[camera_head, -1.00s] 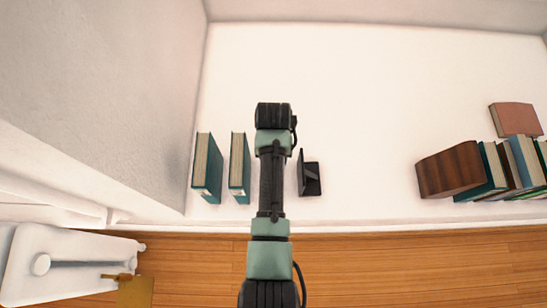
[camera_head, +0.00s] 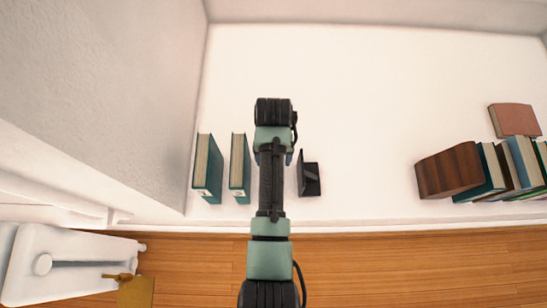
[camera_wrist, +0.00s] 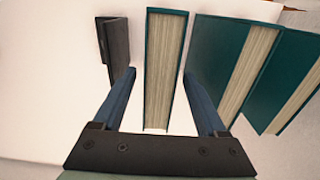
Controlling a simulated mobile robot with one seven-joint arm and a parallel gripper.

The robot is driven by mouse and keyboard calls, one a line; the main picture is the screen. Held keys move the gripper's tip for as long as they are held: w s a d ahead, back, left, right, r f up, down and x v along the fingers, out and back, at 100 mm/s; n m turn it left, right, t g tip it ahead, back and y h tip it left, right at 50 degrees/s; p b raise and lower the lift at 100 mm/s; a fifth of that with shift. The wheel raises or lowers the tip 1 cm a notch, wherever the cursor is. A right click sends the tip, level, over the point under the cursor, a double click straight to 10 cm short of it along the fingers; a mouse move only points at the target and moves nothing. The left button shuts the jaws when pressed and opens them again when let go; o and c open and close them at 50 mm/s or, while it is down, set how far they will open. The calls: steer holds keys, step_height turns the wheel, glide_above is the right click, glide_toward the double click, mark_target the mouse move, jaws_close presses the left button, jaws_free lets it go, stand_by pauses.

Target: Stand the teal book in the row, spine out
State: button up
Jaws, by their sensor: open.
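A teal book (camera_wrist: 163,70) stands upright between the spread fingers of my gripper (camera_wrist: 160,78) in the wrist view. The fingers are open, one on each side, with a gap at least on the bookend side. Its page edges face the camera and its teal spine end is at the top of the picture. In the head view my arm hides this book. Two more teal books, one nearer (camera_head: 240,168) and one by the wall (camera_head: 207,168), stand in a row with their numbered spines to the front.
A black bookend (camera_head: 309,179) stands just right of my arm. A brown block-like bookend (camera_head: 449,170) and several leaning books (camera_head: 524,160) are at the right, with a reddish book (camera_head: 515,119) lying behind. The shelf (camera_head: 360,90) is bare in the middle and back.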

step_height(320, 180, up, 6)
steer(key=shift+f+p, duration=0.1)
steer(key=shift+p, duration=0.4)
steer(key=shift+f, duration=0.1)
